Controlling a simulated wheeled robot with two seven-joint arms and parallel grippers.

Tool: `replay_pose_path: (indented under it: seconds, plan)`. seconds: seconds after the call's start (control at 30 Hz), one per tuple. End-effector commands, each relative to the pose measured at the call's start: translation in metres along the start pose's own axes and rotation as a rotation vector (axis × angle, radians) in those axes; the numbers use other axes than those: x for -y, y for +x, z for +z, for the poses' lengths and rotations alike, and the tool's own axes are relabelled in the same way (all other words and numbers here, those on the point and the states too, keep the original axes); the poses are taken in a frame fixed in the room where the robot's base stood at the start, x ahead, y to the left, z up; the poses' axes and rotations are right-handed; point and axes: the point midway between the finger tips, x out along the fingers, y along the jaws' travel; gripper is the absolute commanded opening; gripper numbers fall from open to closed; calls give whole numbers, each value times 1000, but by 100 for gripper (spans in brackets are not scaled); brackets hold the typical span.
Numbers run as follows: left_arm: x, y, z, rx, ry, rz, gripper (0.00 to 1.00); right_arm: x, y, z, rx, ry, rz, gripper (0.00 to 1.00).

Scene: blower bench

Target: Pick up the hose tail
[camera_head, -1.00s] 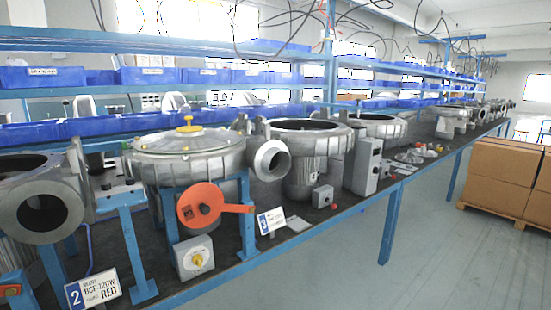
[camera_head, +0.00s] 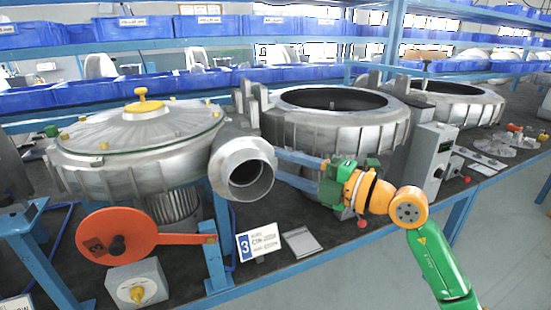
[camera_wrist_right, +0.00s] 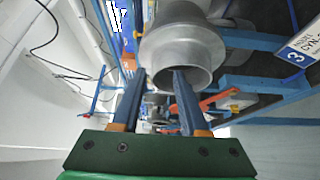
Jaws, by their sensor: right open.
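A round grey metal pipe stub (camera_head: 245,168) with a wide open mouth sticks out from the blower at left, next to the number 3 sign. It is the only hose tail shape I can make out, and I cannot tell if it is a separate part. My right gripper (camera_head: 279,164) is open, with its blue fingers pointing left at the stub, just right of its mouth. In the right wrist view the stub (camera_wrist_right: 183,42) is ahead of the open fingers (camera_wrist_right: 157,74). I cannot tell if a finger touches it. Nothing is held. My left gripper is out of view.
The blower (camera_head: 140,150) has a clear lid with a yellow knob. An orange lever (camera_head: 118,237), a grey box with a yellow knob (camera_head: 137,285), and a number 3 sign (camera_head: 258,243) are below. Open-topped blower housings (camera_head: 335,125) stand behind my right gripper. Blue bins line the shelves.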

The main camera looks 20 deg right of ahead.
Motion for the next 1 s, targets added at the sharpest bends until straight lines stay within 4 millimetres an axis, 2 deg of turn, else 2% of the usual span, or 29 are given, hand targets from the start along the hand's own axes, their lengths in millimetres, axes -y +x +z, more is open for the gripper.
replay_pose_path:
  seconds: [0.17,0.27,0.4,0.63,0.67,0.8,1.0]
  plan:
    - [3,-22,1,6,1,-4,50,-9,24,0,0,-1,0,43]
    - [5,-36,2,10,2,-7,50,-11,44,2,-1,2,0,43]
    - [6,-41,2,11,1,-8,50,-6,66,2,1,0,-1,43]
    - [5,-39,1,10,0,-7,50,-2,70,2,2,-3,-2,43]
    - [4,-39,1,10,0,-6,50,-2,70,2,2,-3,-2,38]
    - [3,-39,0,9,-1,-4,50,-2,69,2,1,-3,-2,0]
    - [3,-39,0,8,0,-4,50,-2,69,2,1,-3,-1,0]
